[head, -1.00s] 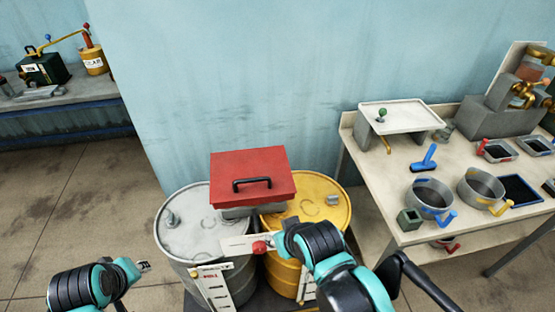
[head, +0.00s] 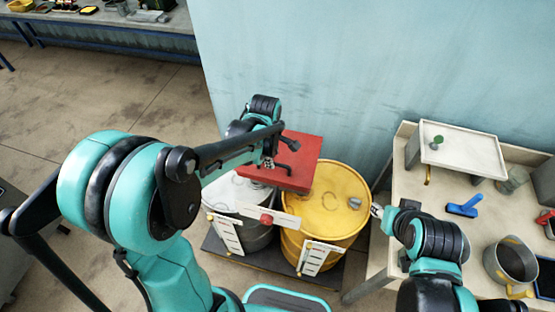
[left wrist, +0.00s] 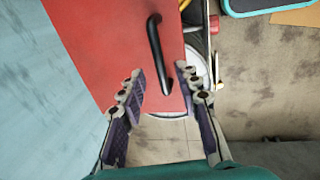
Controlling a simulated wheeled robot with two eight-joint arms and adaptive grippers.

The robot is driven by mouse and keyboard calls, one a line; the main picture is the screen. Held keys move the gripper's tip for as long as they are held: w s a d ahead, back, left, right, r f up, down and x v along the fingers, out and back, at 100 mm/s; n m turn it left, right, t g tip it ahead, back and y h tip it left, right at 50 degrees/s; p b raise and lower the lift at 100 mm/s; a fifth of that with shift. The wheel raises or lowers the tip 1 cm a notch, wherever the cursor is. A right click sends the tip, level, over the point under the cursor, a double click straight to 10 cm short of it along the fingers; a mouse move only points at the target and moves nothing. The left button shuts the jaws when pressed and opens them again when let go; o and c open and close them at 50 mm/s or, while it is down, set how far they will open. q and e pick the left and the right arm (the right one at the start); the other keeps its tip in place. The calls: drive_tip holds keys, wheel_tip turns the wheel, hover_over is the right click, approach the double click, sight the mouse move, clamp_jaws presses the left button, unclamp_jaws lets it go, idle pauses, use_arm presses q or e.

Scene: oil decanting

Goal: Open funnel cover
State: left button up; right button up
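The red funnel cover (head: 303,170) lies flat and closed above the two barrels. Its black bar handle (left wrist: 155,45) shows clearly in the left wrist view, where the red cover (left wrist: 95,40) fills the middle. My left gripper (head: 268,163) is over the cover in the head view. In the left wrist view its fingers (left wrist: 160,81) are spread apart, one on each side of the handle's near end, with nothing clamped between them. My right gripper (head: 376,210) is beside the yellow barrel's right edge, away from the cover; its fingers are too small to judge.
A yellow barrel (head: 340,190) and a grey barrel (head: 232,190) stand under the cover. A white plate with a red knob (head: 266,219) sits in front. A bench (head: 410,235) with pans and a blue tool (head: 464,207) is at right. A blue wall is behind.

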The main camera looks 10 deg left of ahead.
use_arm(q)
drive_tip(key=f, duration=0.2)
drive_tip(key=shift+w+d+f, duration=0.1)
drive_tip(key=shift+w+f, duration=0.2)
drive_tip(key=shift+f, duration=0.4)
clamp_jaws()
drive_tip(key=shift+w+r, duration=0.1)
drive_tip(key=shift+r, duration=0.05)
